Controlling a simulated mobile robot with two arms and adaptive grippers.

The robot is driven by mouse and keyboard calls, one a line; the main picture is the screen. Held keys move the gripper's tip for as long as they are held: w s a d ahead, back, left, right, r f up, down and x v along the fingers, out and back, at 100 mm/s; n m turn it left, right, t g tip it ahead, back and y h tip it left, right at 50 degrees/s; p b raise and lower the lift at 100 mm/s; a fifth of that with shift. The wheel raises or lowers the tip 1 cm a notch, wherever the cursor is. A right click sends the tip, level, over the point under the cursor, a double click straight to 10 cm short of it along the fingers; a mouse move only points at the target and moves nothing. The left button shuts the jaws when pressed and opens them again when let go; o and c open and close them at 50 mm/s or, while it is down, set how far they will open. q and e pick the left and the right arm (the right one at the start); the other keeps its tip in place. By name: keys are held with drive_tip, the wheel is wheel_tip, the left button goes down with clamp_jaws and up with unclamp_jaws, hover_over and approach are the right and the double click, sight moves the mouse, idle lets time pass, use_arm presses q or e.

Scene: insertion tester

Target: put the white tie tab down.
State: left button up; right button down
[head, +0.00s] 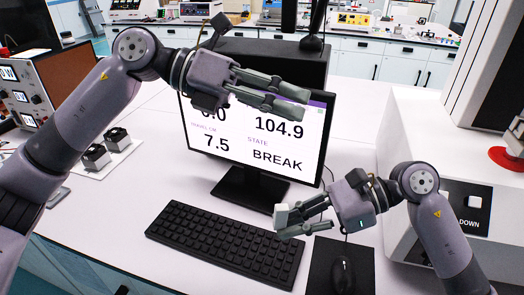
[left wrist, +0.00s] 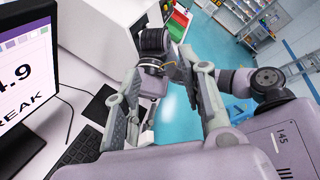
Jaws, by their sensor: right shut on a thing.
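The white tie tab (head: 281,214) is a small white block at the tips of my right gripper (head: 291,223), in the head view. My right gripper is shut on it and holds it above the table, near the right end of the keyboard. Part of the tab is hidden by the fingers. My left gripper (head: 298,104) is higher up, in front of the monitor. Its fingers are apart and nothing is between them in the left wrist view (left wrist: 170,108).
The monitor (head: 290,158) reads 104.9, 7.5 and BREAK. The black keyboard (head: 225,243) and the mouse (head: 342,276) on its dark pad lie in front. A white machine (head: 400,135) with a DOWN button stands right. White table (head: 140,195) is bare left of the keyboard.

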sight(283, 207)
use_arm(q)
drive_tip(key=s+a+f+m+t+y, duration=0.2)
drive_tip(key=s+a+f+m+y, duration=0.15)
drive_tip(key=s+m+y, duration=0.55)
drive_tip(key=w+d+f, duration=0.1)
drive_tip(key=f, duration=0.3)
drive_tip(key=d+f+n+y, duration=0.1)
drive_tip(key=f, duration=0.3)
drive_tip(key=w+d+f+n, duration=0.1)
drive_tip(key=f, duration=0.3)
drive_tip(key=shift+w+d+y, duration=0.35)
drive_tip(key=shift+d+y, duration=0.05)
drive_tip(key=shift+c, duration=0.3)
drive_tip(key=shift+s, duration=0.15)
drive_tip(key=c, duration=0.8)
drive_tip(key=o, duration=0.9)
drive_tip(key=shift+c, duration=0.2)
